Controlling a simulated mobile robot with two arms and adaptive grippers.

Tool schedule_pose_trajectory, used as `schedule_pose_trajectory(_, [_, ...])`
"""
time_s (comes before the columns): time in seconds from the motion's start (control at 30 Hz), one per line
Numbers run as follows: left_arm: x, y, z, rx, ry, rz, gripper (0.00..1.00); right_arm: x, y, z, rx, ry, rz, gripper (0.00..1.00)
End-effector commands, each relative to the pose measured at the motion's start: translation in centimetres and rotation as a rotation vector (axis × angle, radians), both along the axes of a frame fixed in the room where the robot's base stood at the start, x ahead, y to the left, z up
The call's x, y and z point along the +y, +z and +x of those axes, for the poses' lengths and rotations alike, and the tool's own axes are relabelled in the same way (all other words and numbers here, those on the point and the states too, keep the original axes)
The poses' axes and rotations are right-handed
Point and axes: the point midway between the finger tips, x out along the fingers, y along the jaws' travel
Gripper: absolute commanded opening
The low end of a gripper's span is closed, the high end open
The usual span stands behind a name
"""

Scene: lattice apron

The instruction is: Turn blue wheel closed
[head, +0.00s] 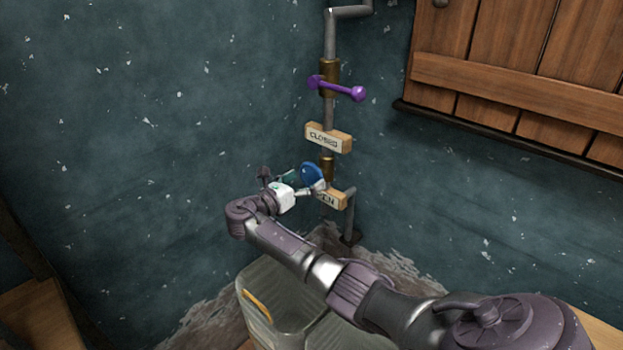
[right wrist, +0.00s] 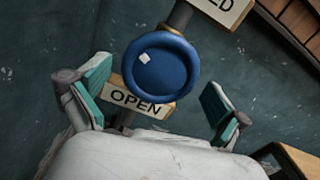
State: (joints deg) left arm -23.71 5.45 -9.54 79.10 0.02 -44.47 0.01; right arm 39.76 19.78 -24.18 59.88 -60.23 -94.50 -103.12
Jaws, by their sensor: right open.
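The blue wheel (head: 312,174) sits on the vertical pipe in the corner, between a wooden CLOSED sign (head: 328,138) above and a wooden OPEN sign (head: 334,198) below. In the right wrist view the wheel (right wrist: 160,68) faces me, with a pale square mark at the upper left of its face. The OPEN sign (right wrist: 138,99) shows behind its lower edge. My right gripper (head: 304,182) is open at the wheel. In the wrist view its teal-padded fingers (right wrist: 155,93) stand left and right of the wheel, with gaps on both sides. My left gripper is not in view.
A purple-handled lever (head: 338,88) is on the same pipe above the signs. A wooden shutter (head: 520,95) is on the right wall. A clear bin (head: 262,303) stands below my right arm. The left wall is bare beside the pipe.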

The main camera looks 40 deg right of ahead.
Motion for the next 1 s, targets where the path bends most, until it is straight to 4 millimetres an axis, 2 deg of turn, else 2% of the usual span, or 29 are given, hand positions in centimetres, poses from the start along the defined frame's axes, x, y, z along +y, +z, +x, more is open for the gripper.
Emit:
schedule_pose_trajectory(0.03, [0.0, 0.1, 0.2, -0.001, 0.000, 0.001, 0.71, -0.7, -0.1, 0.0, 0.000, -0.003, -0.002, 1.00])
schedule_pose_trajectory(0.2, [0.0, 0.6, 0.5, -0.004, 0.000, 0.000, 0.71, -2.0, 0.0, 0.1, -0.001, -0.001, -0.001, 1.00])
schedule_pose_trajectory(0.5, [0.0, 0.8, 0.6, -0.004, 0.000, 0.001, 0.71, -2.3, 0.0, 0.2, -0.001, -0.001, 0.000, 1.00])
schedule_pose_trajectory(0.57, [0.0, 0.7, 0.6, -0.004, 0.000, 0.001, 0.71, -2.3, 0.0, 0.2, -0.001, -0.001, 0.000, 0.93])
schedule_pose_trajectory(0.8, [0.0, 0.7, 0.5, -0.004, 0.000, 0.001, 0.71, -2.2, 0.0, 0.2, -0.001, 0.000, 0.000, 0.53])
schedule_pose_trajectory(1.0, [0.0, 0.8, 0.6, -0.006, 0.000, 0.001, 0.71, -2.2, 0.0, 0.2, -0.012, 0.000, 0.001, 0.52])
